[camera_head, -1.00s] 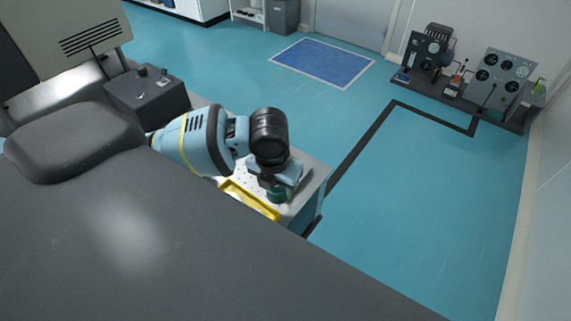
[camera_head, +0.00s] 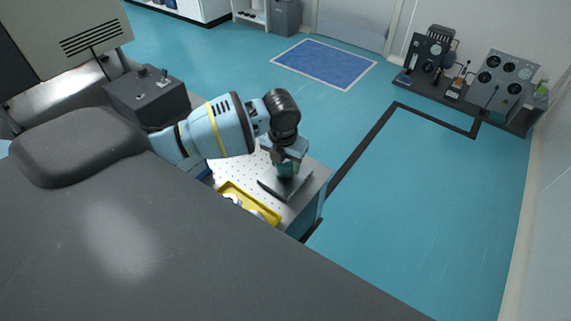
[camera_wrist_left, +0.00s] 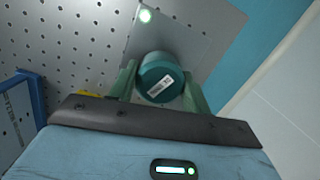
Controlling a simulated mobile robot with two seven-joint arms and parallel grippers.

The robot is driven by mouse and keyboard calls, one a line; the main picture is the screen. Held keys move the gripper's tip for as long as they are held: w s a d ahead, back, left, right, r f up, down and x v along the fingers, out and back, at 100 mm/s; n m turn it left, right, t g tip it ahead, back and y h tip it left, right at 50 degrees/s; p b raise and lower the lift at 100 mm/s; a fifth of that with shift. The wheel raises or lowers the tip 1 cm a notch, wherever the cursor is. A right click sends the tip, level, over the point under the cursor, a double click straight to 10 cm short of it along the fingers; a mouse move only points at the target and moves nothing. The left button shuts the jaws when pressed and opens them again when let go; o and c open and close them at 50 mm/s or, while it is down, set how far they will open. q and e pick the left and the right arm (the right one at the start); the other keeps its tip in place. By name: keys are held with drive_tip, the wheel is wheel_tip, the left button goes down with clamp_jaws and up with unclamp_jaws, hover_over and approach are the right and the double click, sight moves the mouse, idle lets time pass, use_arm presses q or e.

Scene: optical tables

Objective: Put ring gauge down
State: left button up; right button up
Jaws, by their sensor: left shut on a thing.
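The ring gauge (camera_wrist_left: 160,78) is a teal round piece with a white label on its face. In the left wrist view it sits between the two green fingers of my left gripper (camera_wrist_left: 162,88), which is shut on it. In the head view my left gripper (camera_head: 288,170) is over a dark square plate (camera_head: 278,187) on the perforated optical table (camera_head: 240,168), near its right end. The wrist view shows the plate (camera_wrist_left: 190,35) behind the ring gauge. I cannot tell whether the gauge touches the plate. My right gripper is not in view.
A yellow tray (camera_head: 262,211) with pale items lies on the table just left of the plate. A dark control box (camera_head: 147,97) stands farther left. A blue frame (camera_wrist_left: 22,105) shows at the left of the wrist view. The floor right of the table is clear.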

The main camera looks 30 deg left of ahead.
sight(283, 165)
use_arm(q)
drive_tip(key=shift+f, duration=0.65)
drive_tip(key=shift+f, duration=0.15)
drive_tip(key=o, duration=1.1)
drive_tip(key=r, duration=0.4)
drive_tip(key=s+r, duration=0.1)
drive_tip(key=r, duration=0.7)
drive_tip(key=shift+s+d+r+p, duration=0.1)
drive_tip(key=shift+s+p, duration=0.1)
drive_tip(key=shift+p, duration=0.2)
